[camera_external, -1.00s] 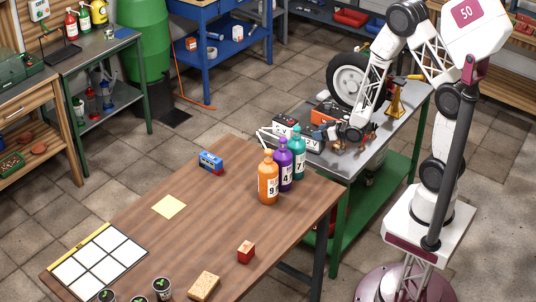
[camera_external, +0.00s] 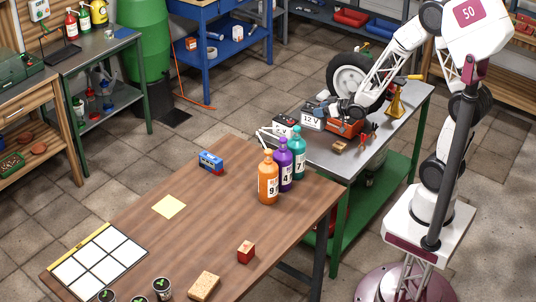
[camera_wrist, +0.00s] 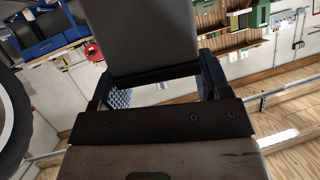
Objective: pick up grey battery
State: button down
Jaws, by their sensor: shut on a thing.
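The grey battery (camera_external: 312,121), with a white "12 V" label, is held up above the grey metal workbench in the external view. My gripper (camera_external: 327,104) is shut on its top part. In the wrist view a dark grey block (camera_wrist: 142,35), which looks like the battery, fills the space between the two fingers of my gripper (camera_wrist: 155,78). Its label is not visible there. The exact contact of the fingers is too small to tell in the external view.
An orange-red box (camera_external: 346,128), a small brown block (camera_external: 340,147), a wheel (camera_external: 349,77) and a yellow stand (camera_external: 396,103) are near. Bottles (camera_external: 268,180) stand on the wooden table (camera_external: 222,215).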

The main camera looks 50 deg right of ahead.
jog(key=shift+r, duration=2.8)
